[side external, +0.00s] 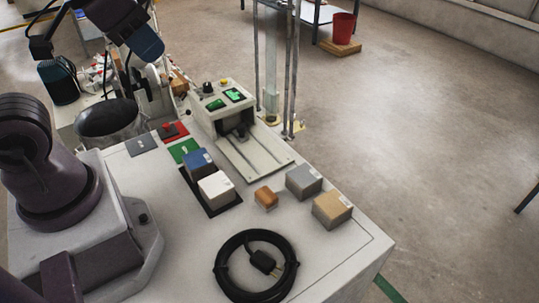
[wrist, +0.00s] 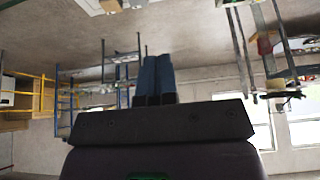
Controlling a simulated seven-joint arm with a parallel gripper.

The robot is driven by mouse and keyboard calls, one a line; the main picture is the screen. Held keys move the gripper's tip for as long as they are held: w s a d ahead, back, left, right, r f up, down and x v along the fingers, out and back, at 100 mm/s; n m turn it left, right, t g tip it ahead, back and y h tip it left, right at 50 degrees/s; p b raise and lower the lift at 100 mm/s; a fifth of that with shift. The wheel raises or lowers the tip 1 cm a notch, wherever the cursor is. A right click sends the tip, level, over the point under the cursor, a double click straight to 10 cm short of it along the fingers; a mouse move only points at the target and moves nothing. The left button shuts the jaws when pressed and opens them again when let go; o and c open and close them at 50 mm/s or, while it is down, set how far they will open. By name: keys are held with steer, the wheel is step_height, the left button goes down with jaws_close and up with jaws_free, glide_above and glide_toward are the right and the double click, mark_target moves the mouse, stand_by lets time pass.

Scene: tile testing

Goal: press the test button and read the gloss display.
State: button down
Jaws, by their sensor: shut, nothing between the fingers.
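The tester (side external: 222,122) is a pale box on the white bench in the side external view. In the side view the arm is at upper left, away from the tester.
Blue (side external: 199,161) and white (side external: 216,188) blocks sit in a black tray (side external: 226,206). An orange block (side external: 266,197), grey block (side external: 303,180) and tan block (side external: 332,208) lie to the right. A coiled black cable (side external: 226,252) lies in front. Posts (side external: 291,70) rise behind the tester.

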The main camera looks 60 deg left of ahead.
steer(key=n+t+h, duration=0.3)
steer(key=n+h, duration=0.1)
steer(key=n, duration=1.8)
glide_above(223, 82)
step_height(223, 82, down, 13)
steer(key=shift+w+a+f, duration=0.1)
steer(key=shift+a+f, duration=0.05)
steer(key=shift+f, duration=0.05)
steer(key=shift+f, duration=4.45)
steer(key=shift+f, duration=0.1)
